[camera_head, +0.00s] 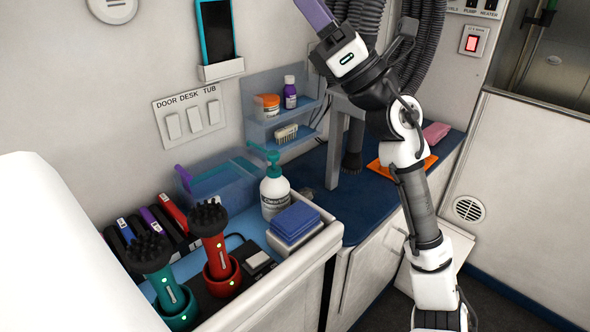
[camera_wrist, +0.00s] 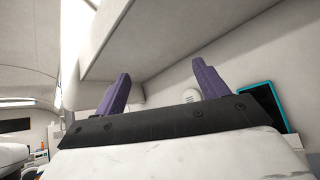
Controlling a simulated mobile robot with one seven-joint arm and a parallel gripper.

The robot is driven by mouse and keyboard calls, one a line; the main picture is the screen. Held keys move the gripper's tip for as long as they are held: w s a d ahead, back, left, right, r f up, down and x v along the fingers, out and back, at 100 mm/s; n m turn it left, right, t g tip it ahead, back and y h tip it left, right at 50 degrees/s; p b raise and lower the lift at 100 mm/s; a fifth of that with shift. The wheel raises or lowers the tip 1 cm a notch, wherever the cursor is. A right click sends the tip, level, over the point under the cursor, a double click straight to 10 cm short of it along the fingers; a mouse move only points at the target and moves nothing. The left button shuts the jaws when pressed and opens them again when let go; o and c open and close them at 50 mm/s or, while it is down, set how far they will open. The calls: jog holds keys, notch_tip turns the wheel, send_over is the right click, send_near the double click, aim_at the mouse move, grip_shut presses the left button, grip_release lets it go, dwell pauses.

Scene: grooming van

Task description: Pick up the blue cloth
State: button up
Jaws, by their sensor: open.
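The blue cloth (camera_head: 295,220) looks like a folded stack. It lies on a small white box at the front right of the counter, beside the white pump bottle (camera_head: 275,192). My gripper (camera_wrist: 162,69) is open and empty, with its two purple fingers apart in the wrist view. In the head view only part of my gripper (camera_head: 316,12) shows at the top edge, high above the counter and far from the cloth. The wrist view faces the wall and ceiling and does not show the cloth.
Red (camera_head: 213,240) and teal (camera_head: 165,278) brush-headed tools stand left of the cloth. A translucent blue bin (camera_head: 222,184) and a wall shelf (camera_head: 283,118) are behind. A pink item (camera_head: 436,132) lies near an orange mat (camera_head: 398,170) at right. The air above the cloth is clear.

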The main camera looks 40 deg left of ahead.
jog(key=s+a+f+n+g+h, duration=0.1)
jog(key=s+a+f+n+h, duration=0.4)
jog(key=s+a+n+h, duration=0.25)
jog(key=n+t+h, duration=0.6)
jog(key=t+h, duration=0.7)
jog(key=h, duration=0.5)
send_over(299, 212)
notch_tip(299, 212, down, 22)
jog(key=f, duration=0.8)
jog(key=shift+w+p, duration=0.3)
jog(key=shift+w, duration=0.05)
jog(key=shift+s+f+p, duration=0.15)
jog(key=shift+f+p, duration=0.25)
jog(key=shift+f, duration=1.05)
jog(key=shift+s+f+p, duration=0.15)
jog(key=shift+f+p, duration=0.2)
jog(key=shift+f, duration=1.1)
jog(key=c, duration=0.7)
jog(key=shift+r, duration=0.15)
jog(key=shift+c, duration=0.2)
